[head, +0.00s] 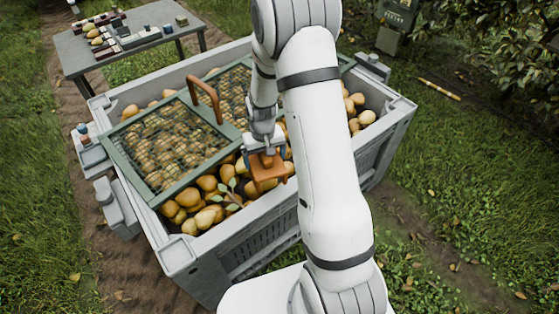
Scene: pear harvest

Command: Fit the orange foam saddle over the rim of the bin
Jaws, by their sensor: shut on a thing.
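The orange foam saddle (268,173) is in my gripper (264,154), over the pears in the bin. My gripper is shut on the top of the saddle, and the saddle hangs below it. The bin (245,250) is a large grey slatted crate full of yellow-brown pears. Its near rim (241,229) lies below the saddle in the picture, and the saddle is apart from it. My white arm hides part of the bin's right side and the near rim there. Whether the saddle touches the pears I cannot tell.
A green-framed mesh lid (170,190) with a brown handle (204,92) lies over the bin's left part. A leafy sprig (232,191) lies on the pears. Grey boxes (118,205) hang at the left wall. A table (140,45) with small items stands behind left.

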